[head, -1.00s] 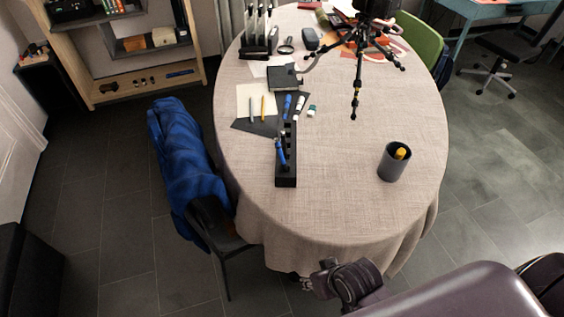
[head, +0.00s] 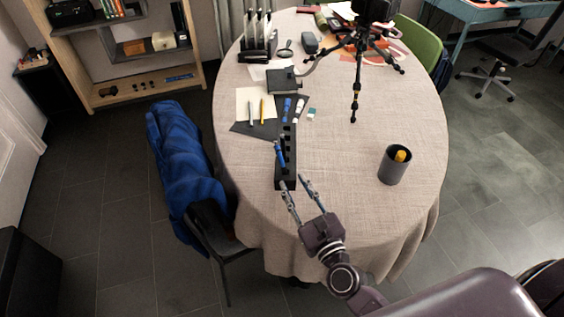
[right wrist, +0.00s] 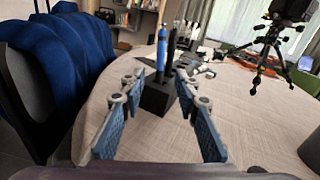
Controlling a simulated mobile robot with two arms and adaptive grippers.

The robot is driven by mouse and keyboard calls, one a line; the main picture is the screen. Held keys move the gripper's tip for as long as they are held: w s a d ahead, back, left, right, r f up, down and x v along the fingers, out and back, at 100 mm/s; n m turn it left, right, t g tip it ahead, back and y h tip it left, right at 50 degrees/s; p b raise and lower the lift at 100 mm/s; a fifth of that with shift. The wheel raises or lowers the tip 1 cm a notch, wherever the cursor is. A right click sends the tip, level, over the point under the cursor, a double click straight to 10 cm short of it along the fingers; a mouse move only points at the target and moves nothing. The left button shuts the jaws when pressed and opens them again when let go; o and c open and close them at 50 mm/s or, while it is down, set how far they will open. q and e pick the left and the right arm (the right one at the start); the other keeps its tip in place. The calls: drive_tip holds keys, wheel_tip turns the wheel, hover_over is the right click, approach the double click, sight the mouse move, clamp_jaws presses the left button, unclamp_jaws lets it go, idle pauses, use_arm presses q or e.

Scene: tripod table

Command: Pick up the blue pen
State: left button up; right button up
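The blue pen (head: 280,152) stands upright, slightly tilted, in a black holder block (head: 285,172) on the table. In the right wrist view the blue pen (right wrist: 161,52) rises from the near part of the black block (right wrist: 156,97). My right gripper (head: 296,184) is open and empty, just in front of the block's near end. In the right wrist view its blue-padded fingers (right wrist: 160,140) are spread wide, with the pen beyond them between the two sides. My left gripper is not in view.
A grey cup (head: 393,166) with a yellow item stands to the right. A black tripod (head: 356,80) stands farther back. Papers and pencils lie behind the block. A chair with a blue jacket (head: 180,155) stands at the table's left edge. The table's middle is clear.

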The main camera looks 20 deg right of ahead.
sight(283, 163)
drive_tip(key=shift+w+d+r, duration=0.1)
drive_tip(key=shift+w+d, duration=0.05)
drive_tip(key=shift+w, duration=0.15)
drive_tip(key=w, duration=0.2)
drive_tip(key=w+p, duration=0.1)
drive_tip(key=w, duration=0.1)
drive_tip(key=w+a, duration=0.1)
drive_tip(key=w, duration=0.1)
drive_tip(key=shift+p, duration=0.4)
drive_tip(key=shift+w, duration=0.6)
clamp_jaws()
